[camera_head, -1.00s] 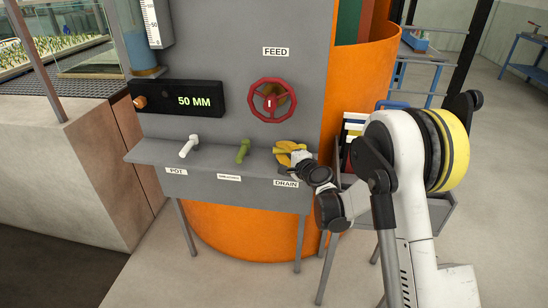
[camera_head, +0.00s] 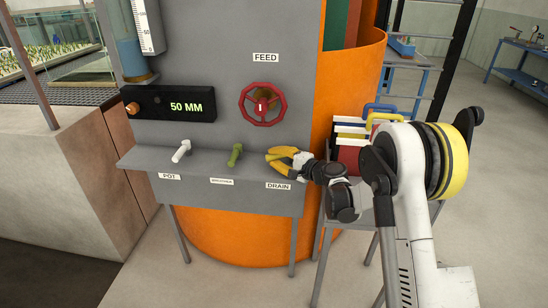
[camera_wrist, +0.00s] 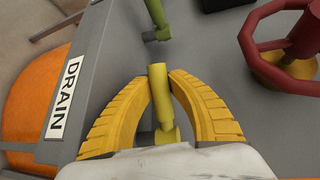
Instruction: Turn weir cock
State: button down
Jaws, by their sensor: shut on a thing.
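Three cocks stand in a row on the grey ledge of the panel. A white cock (camera_head: 181,150) is at the left over a label reading POT. A green cock (camera_head: 235,154) is in the middle over a label too small to read; it also shows in the wrist view (camera_wrist: 158,18). My yellow-fingered gripper (camera_head: 270,155) is at the right-hand end, over the DRAIN label (camera_head: 278,186). In the wrist view my gripper (camera_wrist: 162,74) is shut on a yellow-green cock (camera_wrist: 158,95), whose handle stands between the fingertips. Its base is partly hidden. No label reading WEIR is legible.
A red FEED handwheel (camera_head: 262,104) is on the panel above the ledge. A black display (camera_head: 172,106) reads 50 MM. An orange tank (camera_head: 350,75) stands behind the panel. Coloured-handled items (camera_head: 380,112) stand behind my arm at the right.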

jog(key=c, duration=1.5)
grip_release()
jog(key=shift+c, duration=0.2)
jog(key=v, duration=1.2)
jog(key=shift+r, duration=0.1)
